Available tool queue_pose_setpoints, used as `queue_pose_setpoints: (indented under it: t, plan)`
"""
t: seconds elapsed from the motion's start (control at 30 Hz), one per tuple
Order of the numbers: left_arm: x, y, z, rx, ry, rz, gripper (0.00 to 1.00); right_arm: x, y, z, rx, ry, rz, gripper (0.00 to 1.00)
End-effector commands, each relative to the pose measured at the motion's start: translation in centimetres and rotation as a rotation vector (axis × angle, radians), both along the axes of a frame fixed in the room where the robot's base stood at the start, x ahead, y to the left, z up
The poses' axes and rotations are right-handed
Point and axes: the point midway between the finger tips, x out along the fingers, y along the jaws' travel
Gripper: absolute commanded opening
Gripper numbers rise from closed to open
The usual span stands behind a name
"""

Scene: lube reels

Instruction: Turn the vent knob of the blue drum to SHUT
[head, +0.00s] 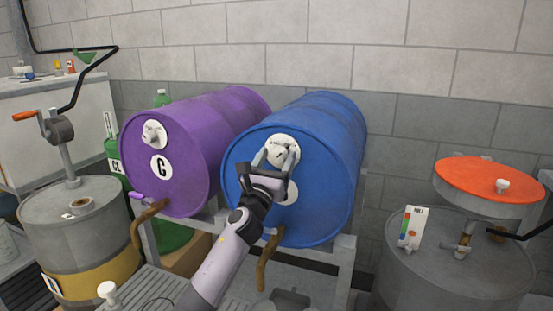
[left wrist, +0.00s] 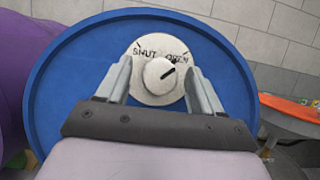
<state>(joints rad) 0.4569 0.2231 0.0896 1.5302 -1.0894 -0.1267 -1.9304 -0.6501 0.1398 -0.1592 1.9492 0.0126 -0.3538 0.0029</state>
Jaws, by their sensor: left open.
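The blue drum (head: 329,150) lies on its side on a rack in the middle of the head view. Its round face (left wrist: 75,80) fills much of the left wrist view. A white dial plate (left wrist: 150,92) on that face reads SHUT at left and OPEN at right. The pale vent knob (left wrist: 159,75) sits on it, its dark pointer line aimed up and right, toward OPEN. My left gripper (left wrist: 160,80) is open, with one finger on each side of the knob and visible gaps between. In the head view my left gripper (head: 277,158) is in front of the drum face and partly covers the dial.
A purple drum (head: 200,150) marked C lies just left of the blue one. A grey drum with a crank pump (head: 72,215) stands at left. A grey drum (head: 450,265) with an orange-topped reel (head: 490,180) stands at right. A block wall is behind.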

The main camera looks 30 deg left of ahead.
Motion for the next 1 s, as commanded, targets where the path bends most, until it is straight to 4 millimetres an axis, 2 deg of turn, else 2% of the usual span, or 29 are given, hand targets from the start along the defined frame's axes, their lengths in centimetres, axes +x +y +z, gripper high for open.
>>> queue_pose_setpoints:
  t: [0.37,0.53,0.8,1.0]
  plan:
    - [0.41,0.05,0.14,-0.002,0.001,-0.002,0.67,0.04,-0.01,0.03,0.0,-0.001,0.0,0.43]
    - [0.39,0.04,0.13,-0.002,0.001,-0.002,0.11,0.05,-0.01,0.04,0.0,-0.001,0.0,0.43]
    - [0.39,0.02,0.07,-0.016,-0.003,-0.001,0.11,0.06,0.0,-0.07,0.0,-0.001,0.0,0.43]
    - [0.4,-0.04,0.0,-0.089,-0.021,-0.002,0.11,0.07,0.0,-0.46,0.0,-0.001,0.0,0.43]
